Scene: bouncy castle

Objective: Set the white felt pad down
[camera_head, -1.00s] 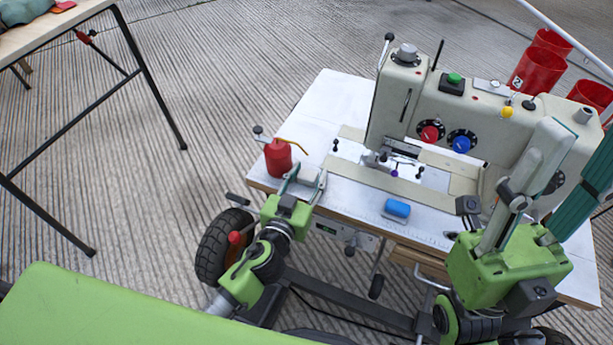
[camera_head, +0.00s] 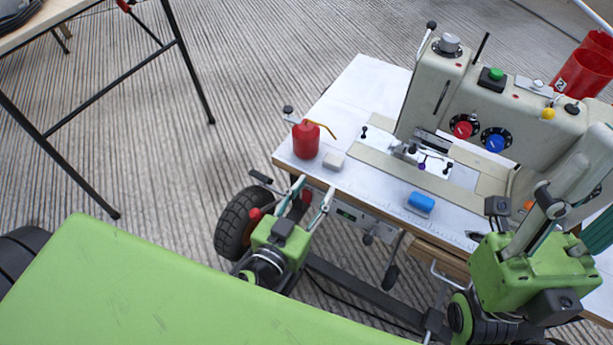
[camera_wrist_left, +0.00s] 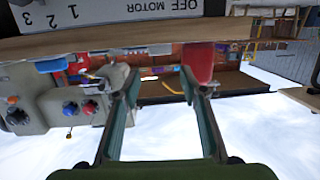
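The white felt pad (camera_head: 333,161) is a small off-white block lying on the white table (camera_head: 362,92), just right of the red oil can (camera_head: 306,140). My left gripper (camera_head: 313,190) is open and empty, its fingers spread near the table's front edge, apart from the pad. In the left wrist view the open fingers (camera_wrist_left: 160,82) have nothing between them; I cannot clearly make out the pad there. My right gripper (camera_head: 592,192) is at the right edge, partly cut off, with its two fingers apart and nothing seen between them.
A cream sewing machine (camera_head: 455,100) stands on the table, with a blue block (camera_head: 420,203) before it. Red containers (camera_head: 583,75) stand behind at the right. Another table (camera_head: 45,22) is at the upper left. Bare table lies behind the oil can.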

